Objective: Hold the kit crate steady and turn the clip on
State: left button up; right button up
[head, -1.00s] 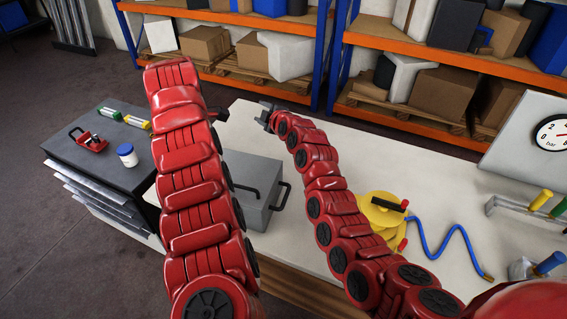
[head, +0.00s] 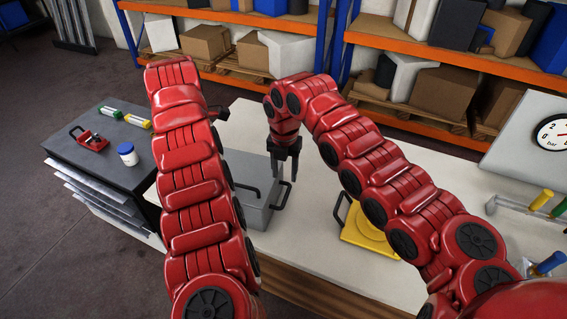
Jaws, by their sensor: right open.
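The grey kit crate (head: 262,214) stands on the pale table, partly behind my left arm. It has black bar handles, one at its right end. My right gripper (head: 286,174) points down with its fingers apart and empty, over the far right part of the crate in the picture. I cannot tell its height above it. My left arm reaches up across the crate's left side. A dark tip (head: 217,112) sticks out behind it, perhaps part of my left gripper; its fingers are hidden. I cannot make out a clip.
A yellow device (head: 365,238) is partly behind my right arm. A gauge panel (head: 525,140) and coloured handles stand at right. Shelves line the back.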

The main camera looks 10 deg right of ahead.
aim_at(284, 201)
notch_tip(284, 201, down, 14)
jog(key=shift+f, duration=0.15)
jog(key=shift+w, duration=0.1)
grip_shut()
dwell(0.3)
dwell(1.1)
